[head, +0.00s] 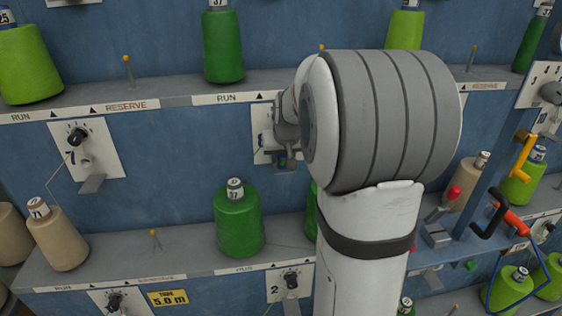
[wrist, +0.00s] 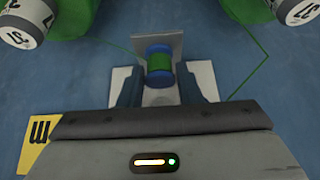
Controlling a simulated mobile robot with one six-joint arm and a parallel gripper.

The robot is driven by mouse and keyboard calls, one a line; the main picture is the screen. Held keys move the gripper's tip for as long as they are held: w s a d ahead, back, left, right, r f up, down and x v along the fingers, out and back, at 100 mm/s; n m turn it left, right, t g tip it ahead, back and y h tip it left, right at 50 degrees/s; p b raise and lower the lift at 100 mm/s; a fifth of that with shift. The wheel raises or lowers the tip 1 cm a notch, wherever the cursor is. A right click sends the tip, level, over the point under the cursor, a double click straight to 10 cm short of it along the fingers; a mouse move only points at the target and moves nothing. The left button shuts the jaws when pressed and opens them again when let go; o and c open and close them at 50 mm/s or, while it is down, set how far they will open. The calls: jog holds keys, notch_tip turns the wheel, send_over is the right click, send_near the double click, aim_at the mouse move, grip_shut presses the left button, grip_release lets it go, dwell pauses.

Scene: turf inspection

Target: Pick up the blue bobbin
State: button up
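The blue bobbin (wrist: 159,66), with blue end rims and a green middle, shows in the wrist view against a small grey metal plate (wrist: 168,42) in front of a white panel. My gripper (wrist: 160,88) is open, one finger on each side of the bobbin's lower part. A narrow gap seems to show on both sides; contact is not clear. In the head view my gripper (head: 284,145) is beside the white panel below the upper shelf, partly hidden by my arm. The bobbin cannot be made out clearly there.
Green cones (head: 238,222) and tan cones (head: 58,236) stand on the shelves. Two green cones (wrist: 70,15) are near the wrist view's upper corners. A thin green thread (wrist: 248,78) runs beside the panel. Hooks and coloured handles (head: 510,220) are at the right.

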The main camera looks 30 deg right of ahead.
jog(key=c, duration=0.5)
